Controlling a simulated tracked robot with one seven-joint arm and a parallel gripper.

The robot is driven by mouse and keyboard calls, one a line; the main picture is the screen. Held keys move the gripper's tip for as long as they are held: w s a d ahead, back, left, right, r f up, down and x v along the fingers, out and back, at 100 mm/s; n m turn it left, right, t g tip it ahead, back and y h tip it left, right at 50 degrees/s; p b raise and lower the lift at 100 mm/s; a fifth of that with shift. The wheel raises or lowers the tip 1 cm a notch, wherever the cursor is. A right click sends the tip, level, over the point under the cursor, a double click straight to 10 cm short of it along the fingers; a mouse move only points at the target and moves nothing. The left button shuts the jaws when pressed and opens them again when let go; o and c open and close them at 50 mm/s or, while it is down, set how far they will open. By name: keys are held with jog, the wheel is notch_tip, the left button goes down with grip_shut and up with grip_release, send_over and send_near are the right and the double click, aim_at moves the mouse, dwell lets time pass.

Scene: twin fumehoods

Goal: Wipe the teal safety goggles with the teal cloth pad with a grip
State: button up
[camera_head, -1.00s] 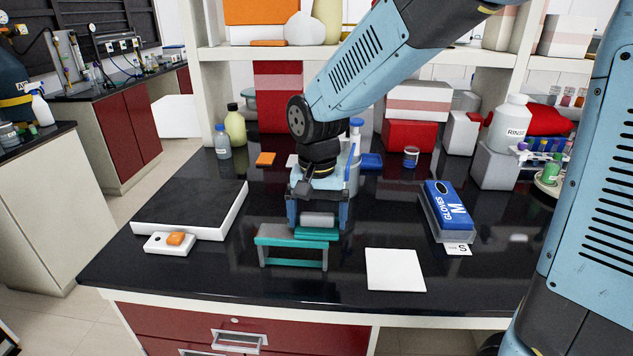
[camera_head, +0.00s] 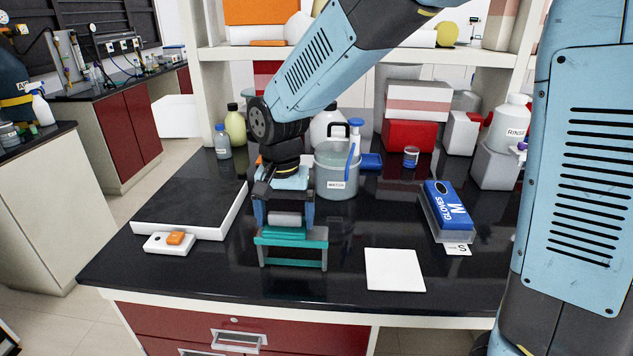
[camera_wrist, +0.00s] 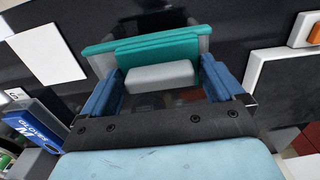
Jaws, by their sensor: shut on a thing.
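The teal safety goggles (camera_head: 318,243) stand on the black bench top, a teal front bar with grey side arms. They also show in the wrist view (camera_wrist: 97,49). The teal cloth pad (camera_head: 283,233) lies against the top of the goggles' bar, toward its left part in the head view; exact contact is hard to tell. In the wrist view the pad (camera_wrist: 157,50) overlaps the bar. My gripper (camera_head: 284,217) is shut on the pad's grey grip (camera_wrist: 158,77), with one blue finger on each side. Part of the goggles is hidden behind the pad.
A white square sheet (camera_head: 394,270) lies to the right of the goggles, and a glove box (camera_head: 450,206) beyond it. A black-topped white slab (camera_head: 190,208) is at the left, with an orange-and-white item (camera_head: 170,242) before it. A water pot (camera_head: 336,172) stands behind.

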jog(key=shift+s+d, duration=0.15)
jog(key=shift+d, duration=3.05)
notch_tip(320, 180, up, 8)
jog(key=shift+s, duration=0.1)
jog(key=shift+d+f, duration=0.1)
jog(key=shift+f, duration=0.05)
